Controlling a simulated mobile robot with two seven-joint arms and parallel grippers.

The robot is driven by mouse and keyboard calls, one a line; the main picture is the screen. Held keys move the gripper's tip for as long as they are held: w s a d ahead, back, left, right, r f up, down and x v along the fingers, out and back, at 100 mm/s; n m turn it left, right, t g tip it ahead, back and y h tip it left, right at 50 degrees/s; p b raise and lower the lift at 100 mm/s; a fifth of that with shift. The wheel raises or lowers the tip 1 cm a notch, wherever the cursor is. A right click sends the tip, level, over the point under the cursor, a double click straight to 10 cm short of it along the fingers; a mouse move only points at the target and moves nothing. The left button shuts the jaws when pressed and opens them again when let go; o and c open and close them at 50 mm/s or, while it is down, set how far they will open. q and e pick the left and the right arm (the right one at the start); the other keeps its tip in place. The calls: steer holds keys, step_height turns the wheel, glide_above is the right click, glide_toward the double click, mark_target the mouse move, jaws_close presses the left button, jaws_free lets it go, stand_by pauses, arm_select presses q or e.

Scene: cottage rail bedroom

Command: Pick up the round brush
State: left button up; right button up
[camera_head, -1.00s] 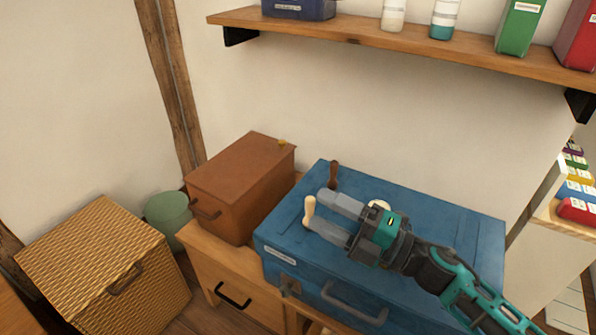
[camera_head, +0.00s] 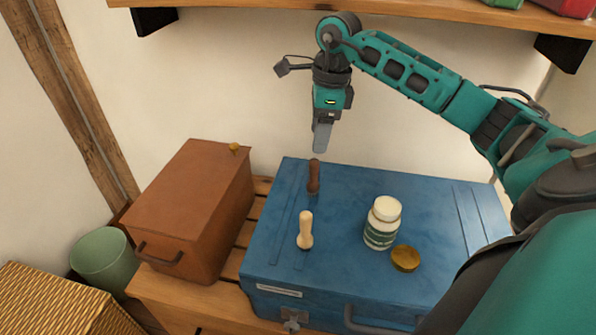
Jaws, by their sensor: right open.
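A dark brown upright handle-like object (camera_head: 313,178) stands on the blue case (camera_head: 345,185), near its back left. A pale wooden object (camera_head: 305,230) with a narrow shaft and rounded base stands in front of it. I cannot tell for certain which of these is the round brush. My right gripper (camera_head: 321,138) points down just above the dark brown object, fingers seen nearly edge-on, open and empty. A small gap seems to separate them. My left gripper is out of view.
A white bottle with a green label (camera_head: 382,223) and a round brass-coloured tin (camera_head: 405,258) stand on the case's right half. A brown box (camera_head: 190,210) is at left. A wooden shelf (camera_head: 400,10) runs above my right arm.

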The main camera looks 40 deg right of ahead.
glide_above(312, 180)
steer(key=d, duration=0.1)
steer(key=f, duration=0.6)
steer(key=shift+w+d+b, duration=0.15)
steer(key=shift+w+b, duration=0.05)
steer(key=shift+b, duration=0.2)
steer(key=f, duration=0.4)
steer(key=f+b, duration=0.1)
steer(key=shift+w+a+f, duration=0.1)
steer(key=shift+a+f, duration=0.2)
steer(key=shift+f, duration=0.1)
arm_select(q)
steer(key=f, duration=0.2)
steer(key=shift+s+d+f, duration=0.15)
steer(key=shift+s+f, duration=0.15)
arm_select(e)
steer(key=shift+c, duration=0.4)
steer(key=c, duration=1)
steer(key=shift+r, duration=0.15)
